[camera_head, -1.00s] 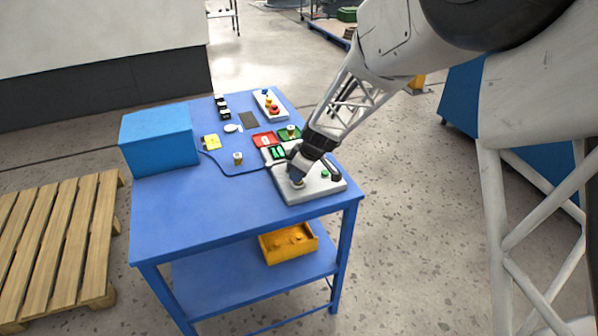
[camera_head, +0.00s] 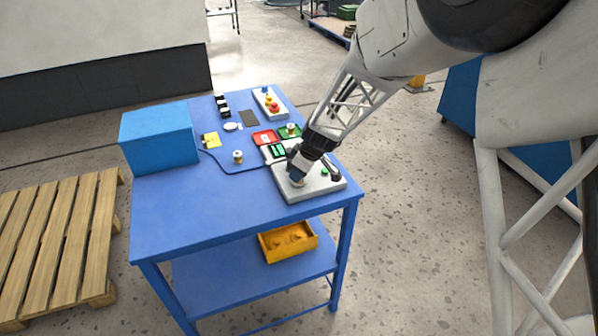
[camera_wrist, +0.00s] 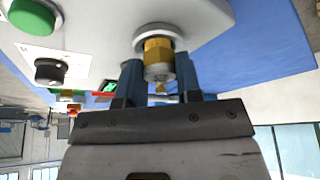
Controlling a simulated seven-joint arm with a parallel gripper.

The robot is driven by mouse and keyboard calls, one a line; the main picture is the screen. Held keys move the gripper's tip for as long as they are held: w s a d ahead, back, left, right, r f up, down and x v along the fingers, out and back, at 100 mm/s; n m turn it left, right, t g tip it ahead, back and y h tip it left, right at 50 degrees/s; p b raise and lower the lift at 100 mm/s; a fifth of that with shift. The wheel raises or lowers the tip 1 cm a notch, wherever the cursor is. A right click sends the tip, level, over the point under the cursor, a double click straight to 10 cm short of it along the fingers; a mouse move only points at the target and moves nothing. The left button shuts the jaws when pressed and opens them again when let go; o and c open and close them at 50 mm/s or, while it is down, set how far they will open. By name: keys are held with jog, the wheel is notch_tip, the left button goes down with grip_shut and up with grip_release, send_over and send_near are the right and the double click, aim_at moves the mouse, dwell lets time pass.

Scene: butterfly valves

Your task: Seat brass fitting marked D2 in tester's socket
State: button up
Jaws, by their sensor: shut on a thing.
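My gripper (camera_wrist: 159,78) is shut on a brass fitting (camera_wrist: 158,48), with one blue finger on each side of it. The fitting has a gold hex part and a silvery end. In the wrist view its far end meets the pale ring of the tester's socket (camera_wrist: 172,29); how deep it sits is hidden. No marking on it can be read. In the head view my gripper (camera_head: 298,177) is over the left part of the grey tester (camera_head: 321,189). Another fitting (camera_head: 238,157) stands on the table, and one more (camera_head: 290,128) is on the green tray (camera_head: 296,135).
The tester has a green button (camera_wrist: 34,16) and a black knob (camera_wrist: 49,71) beside the socket. A red tray (camera_head: 265,138), yellow note (camera_head: 211,140), blue box (camera_head: 158,140) and button box (camera_head: 269,104) share the blue table. A cable crosses it. The table's front left is clear.

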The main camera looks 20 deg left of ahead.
jog(key=shift+f, duration=0.15)
dwell(0.3)
jog(key=o, duration=1.4)
jog(key=shift+o, duration=0.2)
jog(key=shift+r, duration=3.8)
